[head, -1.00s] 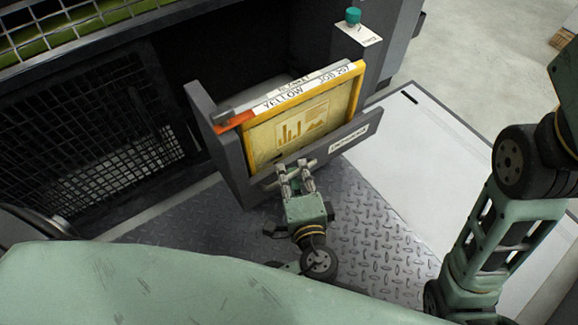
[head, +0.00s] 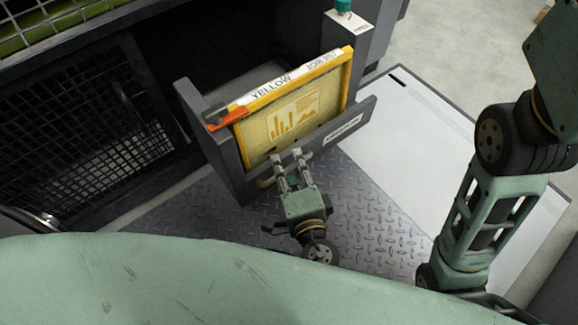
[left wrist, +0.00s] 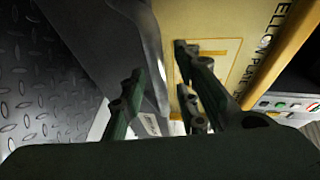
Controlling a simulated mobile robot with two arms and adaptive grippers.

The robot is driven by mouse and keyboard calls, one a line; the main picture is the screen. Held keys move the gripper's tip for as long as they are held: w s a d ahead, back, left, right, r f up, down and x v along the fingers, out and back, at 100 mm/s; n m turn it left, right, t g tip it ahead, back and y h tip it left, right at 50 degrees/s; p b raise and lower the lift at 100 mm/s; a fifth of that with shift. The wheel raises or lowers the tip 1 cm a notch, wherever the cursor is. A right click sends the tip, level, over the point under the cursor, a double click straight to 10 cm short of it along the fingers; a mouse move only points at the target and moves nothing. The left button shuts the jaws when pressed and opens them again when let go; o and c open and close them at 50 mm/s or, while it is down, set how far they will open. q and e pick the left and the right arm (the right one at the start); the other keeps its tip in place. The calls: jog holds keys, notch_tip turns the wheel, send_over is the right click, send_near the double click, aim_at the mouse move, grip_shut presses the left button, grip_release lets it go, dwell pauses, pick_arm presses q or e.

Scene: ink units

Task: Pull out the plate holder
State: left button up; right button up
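The plate holder (head: 222,147) is a grey upright frame with a front panel and a bar handle (head: 265,183). It sticks out from the dark machine and carries a yellow plate (head: 299,105), which also shows in the left wrist view (left wrist: 235,25). An orange piece (head: 226,119) sits at its left top corner. My left gripper (head: 288,160) is at the handle, its fingers apart. In the left wrist view its fingers (left wrist: 158,92) stand apart before the grey panel and yellow plate; I see no firm hold. My right gripper is out of view.
A mesh door (head: 85,130) is at the left. A pillar with a teal knob (head: 342,5) stands behind the holder. Below lies a patterned metal floor plate (head: 370,220), with a clear white panel (head: 420,145) to the right.

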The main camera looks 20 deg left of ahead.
pick_arm(q)
jog(key=o, duration=1.2)
jog(key=r, duration=1)
jog(key=shift+w+d+r, duration=0.1)
jog(key=shift+w+r, duration=0.1)
jog(key=shift+w, duration=0.05)
jog(key=shift+s+r, duration=0.15)
jog(key=shift+r, duration=0.1)
jog(key=shift+c, duration=0.7)
jog(key=shift+s+f, duration=0.1)
jog(key=shift+s, duration=0.05)
jog(key=c, duration=0.6)
jog(key=shift+f, duration=0.3)
jog(key=c, duration=0.5)
